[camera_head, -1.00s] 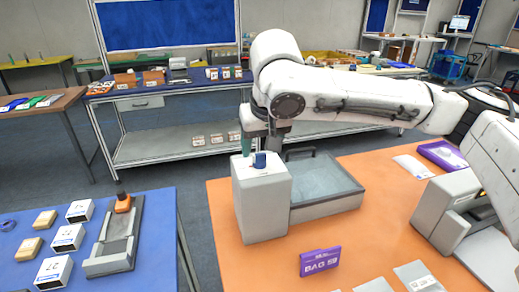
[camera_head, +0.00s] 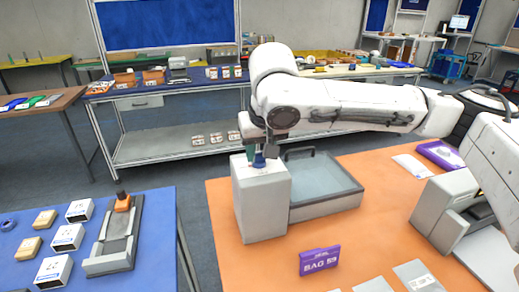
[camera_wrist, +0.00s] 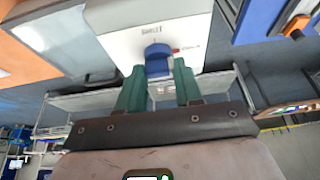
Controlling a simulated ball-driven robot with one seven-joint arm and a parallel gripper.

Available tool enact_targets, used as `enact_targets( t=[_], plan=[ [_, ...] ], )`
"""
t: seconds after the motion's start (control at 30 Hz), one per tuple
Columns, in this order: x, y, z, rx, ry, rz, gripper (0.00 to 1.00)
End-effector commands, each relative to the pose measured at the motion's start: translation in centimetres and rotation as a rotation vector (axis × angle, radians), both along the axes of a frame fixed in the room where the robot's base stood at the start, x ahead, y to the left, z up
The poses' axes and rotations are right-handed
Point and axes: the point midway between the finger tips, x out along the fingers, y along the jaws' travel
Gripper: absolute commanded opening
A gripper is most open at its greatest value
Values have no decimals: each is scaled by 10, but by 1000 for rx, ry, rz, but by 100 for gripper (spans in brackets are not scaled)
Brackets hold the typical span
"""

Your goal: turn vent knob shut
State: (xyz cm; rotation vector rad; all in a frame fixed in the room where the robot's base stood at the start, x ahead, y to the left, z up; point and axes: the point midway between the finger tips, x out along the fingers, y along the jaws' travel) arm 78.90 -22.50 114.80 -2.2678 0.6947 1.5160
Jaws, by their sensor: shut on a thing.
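The blue vent knob (camera_head: 259,162) stands on top of a light grey box (camera_head: 263,205) at the left end of the orange table. In the wrist view the knob (camera_wrist: 158,60) sits on the white face, with small dark lettering above it and a red mark with a label to its right. My gripper (camera_wrist: 157,72) has green fingers on either side of the knob, shut on it. In the head view my gripper (camera_head: 254,156) points down at the box top and partly hides the knob.
A grey tray-like box (camera_head: 322,200) with a bluish pane and a handle adjoins the knob box on the right. A blue table (camera_head: 160,275) with white boxes stands left, across a gap.

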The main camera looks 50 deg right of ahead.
Motion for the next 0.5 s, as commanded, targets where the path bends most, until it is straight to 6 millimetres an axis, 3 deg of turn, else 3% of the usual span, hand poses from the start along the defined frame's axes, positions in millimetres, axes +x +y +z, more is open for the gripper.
enact_targets(
  t=[0.13, 0.5],
  plan=[
    [0, 0, 0, 0, 0, 0, 4],
    [0, 0, 0, 5, -1, 71, 4]
  ],
)
